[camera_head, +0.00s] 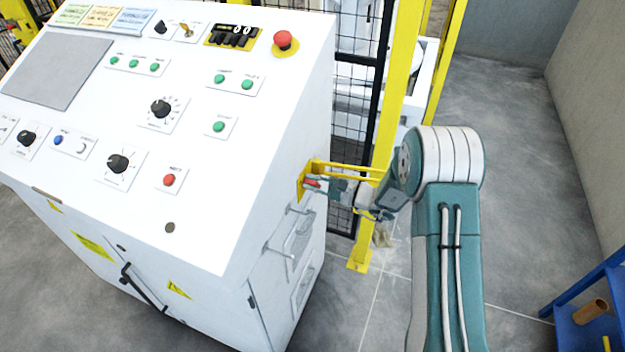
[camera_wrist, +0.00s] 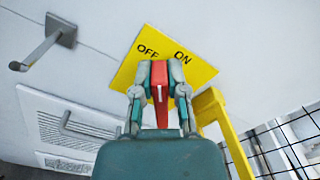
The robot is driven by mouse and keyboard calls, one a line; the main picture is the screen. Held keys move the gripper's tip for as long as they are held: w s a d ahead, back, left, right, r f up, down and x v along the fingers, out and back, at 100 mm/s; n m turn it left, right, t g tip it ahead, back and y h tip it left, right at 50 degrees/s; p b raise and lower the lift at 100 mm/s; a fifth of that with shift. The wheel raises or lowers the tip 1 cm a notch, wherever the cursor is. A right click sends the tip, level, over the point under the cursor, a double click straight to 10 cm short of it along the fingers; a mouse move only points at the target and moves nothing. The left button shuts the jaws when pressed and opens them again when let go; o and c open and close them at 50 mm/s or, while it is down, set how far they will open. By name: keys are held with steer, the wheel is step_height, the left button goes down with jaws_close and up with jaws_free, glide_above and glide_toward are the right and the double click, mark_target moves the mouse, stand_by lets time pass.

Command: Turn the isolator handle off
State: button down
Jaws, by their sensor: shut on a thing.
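The isolator handle is a small red lever on the side of the white control cabinet. It shows in the wrist view (camera_wrist: 158,84) between my fingers, in front of a yellow plate (camera_wrist: 196,73) marked OFF and ON. The handle's red tip also shows in the head view (camera_head: 312,182) on the cabinet's right side. My gripper (camera_head: 326,186) is shut on the handle; its fingers (camera_wrist: 159,95) lie on both sides of it. The handle's base is partly hidden. The handle's exact angle against the labels is hard to tell.
A yellow guard bar (camera_head: 352,170) runs close beside my gripper, next to a yellow post (camera_head: 396,85) and black mesh fence. The white cabinet (camera_head: 262,180) has a metal handle (camera_head: 291,234) below. Open floor lies at right, with a blue shelf (camera_head: 590,315).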

steer(key=n, duration=0.3)
steer(key=s+f+n, duration=0.1)
steer(key=n, duration=0.3)
steer(key=f+n, duration=0.1)
steer(key=n, duration=0.2)
steer(key=shift+s+a+f, duration=0.15)
steer(key=shift+a+f, duration=0.05)
steer(key=shift+f, duration=0.05)
steer(key=shift+f+n, duration=0.15)
steer(key=shift+n, duration=0.25)
steer(key=c, duration=0.7)
jaws_free()
steer(key=shift+o, duration=0.2)
steer(key=shift+s+d+r, duration=0.1)
steer(key=shift+d+r, duration=0.1)
steer(key=shift+d, duration=0.3)
glide_toward(300, 190)
steer(key=v, duration=0.4)
steer(key=shift+d, duration=0.3)
